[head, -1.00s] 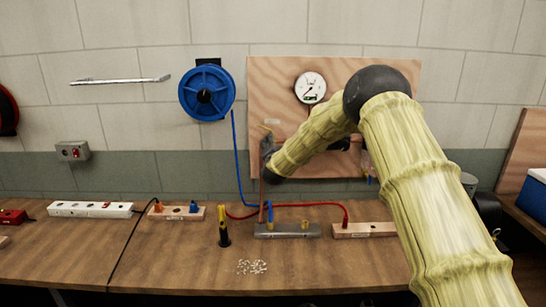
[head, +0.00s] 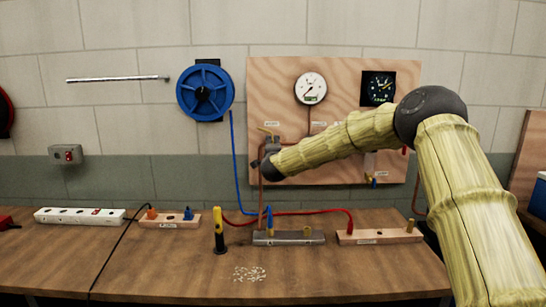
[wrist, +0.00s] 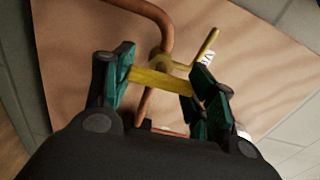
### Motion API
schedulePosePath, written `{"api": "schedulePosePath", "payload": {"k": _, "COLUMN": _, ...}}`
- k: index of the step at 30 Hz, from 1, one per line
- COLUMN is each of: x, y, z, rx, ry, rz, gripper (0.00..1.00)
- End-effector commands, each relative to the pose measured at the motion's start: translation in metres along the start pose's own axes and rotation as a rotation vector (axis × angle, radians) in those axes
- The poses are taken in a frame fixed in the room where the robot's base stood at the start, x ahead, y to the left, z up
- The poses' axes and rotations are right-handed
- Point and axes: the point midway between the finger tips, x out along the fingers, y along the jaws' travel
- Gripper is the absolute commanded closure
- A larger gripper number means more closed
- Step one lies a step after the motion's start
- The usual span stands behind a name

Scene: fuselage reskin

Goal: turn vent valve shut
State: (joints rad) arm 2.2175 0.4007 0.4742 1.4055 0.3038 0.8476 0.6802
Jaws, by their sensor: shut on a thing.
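The valve has a brass-yellow handle bar (wrist: 158,82) in the wrist view, on a copper pipe (wrist: 150,12) at the plywood panel. My gripper (wrist: 164,84) has its two teal fingers on either side of this bar, shut on it. A second yellow arm (wrist: 207,43) sticks out from the valve towards the upper right, beside a partly hidden white label. My gripper hides most of the valve body there.
The plywood panel (head: 340,75) carries a white gauge (head: 311,88) and a black dial (head: 378,88). A blue hose reel (head: 205,90) hangs to the left. Below, the bench (head: 170,265) holds a grey manifold (head: 289,238), a wooden block (head: 380,236) and a yellow-black tool (head: 219,231).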

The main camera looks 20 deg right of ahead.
Motion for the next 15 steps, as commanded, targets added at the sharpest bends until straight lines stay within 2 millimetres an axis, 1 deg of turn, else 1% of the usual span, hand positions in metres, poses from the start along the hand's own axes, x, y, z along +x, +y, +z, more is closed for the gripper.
{"api": "schedulePosePath", "payload": {"k": 1, "x": -0.0004, "y": 0.0078, "z": -0.0002, "rx": 0.015, "ry": -0.001, "rz": 0.006, "gripper": 0.68}}
{"api": "schedulePosePath", "payload": {"k": 6, "x": -0.0006, "y": 0.0062, "z": 0.0003, "rx": 0.054, "ry": -0.001, "rz": 0.006, "gripper": 0.68}}
{"api": "schedulePosePath", "payload": {"k": 15, "x": -0.0006, "y": 0.0049, "z": 0.0004, "rx": 0.072, "ry": -0.001, "rz": 0.006, "gripper": 0.68}}
